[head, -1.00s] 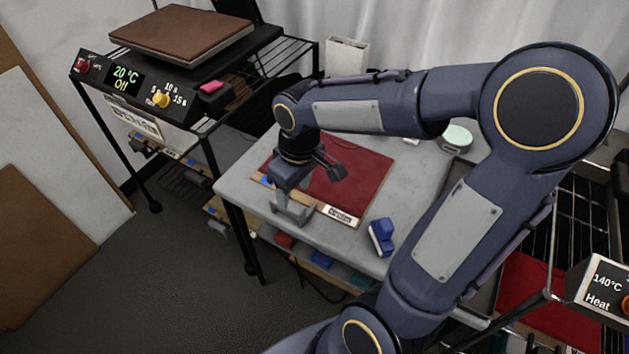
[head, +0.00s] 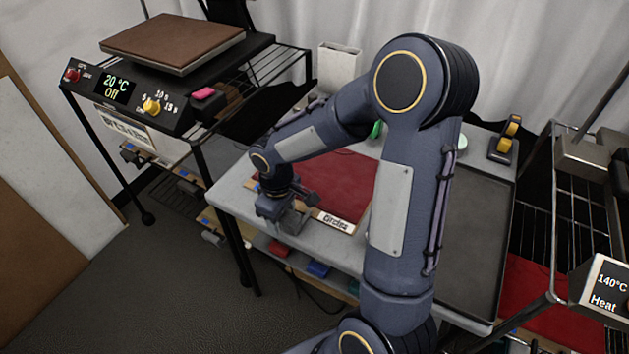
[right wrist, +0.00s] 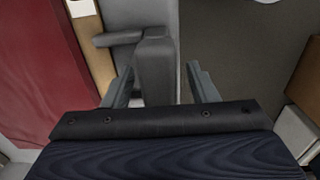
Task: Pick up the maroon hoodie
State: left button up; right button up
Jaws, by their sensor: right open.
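The maroon hoodie (head: 345,185) lies flat on the grey table, partly hidden behind my right arm. A maroon cloth, which looks like the same hoodie, fills the left side of the right wrist view (right wrist: 40,75). A wooden strip with a "Circles" label (head: 335,221) lies along its front edge. My right gripper (head: 287,222) is at the table's front left edge, just left of the hoodie and apart from it. In the right wrist view its two fingers (right wrist: 160,88) are spread, with a dark grey part between them that I cannot identify. My left gripper is out of view.
A heat press (head: 172,45) stands on a black rack at the left. A dark tray (head: 470,235) lies on the table's right side. A tape dispenser (head: 507,140) stands behind it. Another red cloth (head: 535,290) lies low under the right rack.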

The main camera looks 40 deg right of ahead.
grip_shut()
jog(key=shift+r, duration=0.1)
dwell(0.3)
